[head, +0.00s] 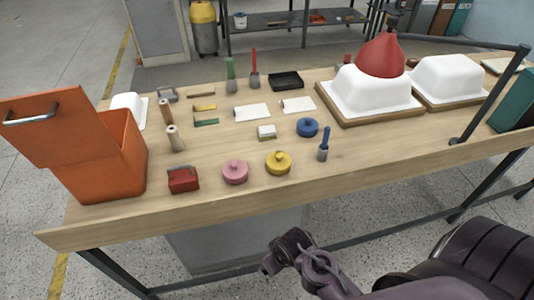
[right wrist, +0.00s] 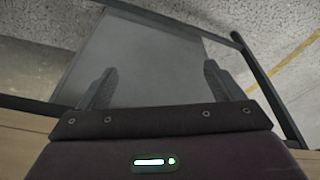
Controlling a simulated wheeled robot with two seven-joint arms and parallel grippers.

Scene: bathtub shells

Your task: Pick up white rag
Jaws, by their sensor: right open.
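Two flat white pieces that look like folded cloth or paper lie in the middle of the workbench in the head view, a left one (head: 252,113) and a right one (head: 298,105). I cannot tell which is the white rag. My right gripper (right wrist: 160,85) is open and empty in the right wrist view, its two fingers wide apart over the floor and a grey panel under the bench. In the head view my right arm's end is low, in front of the bench edge, well short of the white pieces. My left gripper is not in view.
An orange box (head: 125,165) with a raised lid stands at the bench's left. Pink (head: 235,172), yellow (head: 279,162) and blue (head: 307,127) round lidded pieces and a blue-handled tool (head: 323,146) stand nearer. White tub shells (head: 372,93) and a red cone (head: 380,57) are right.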

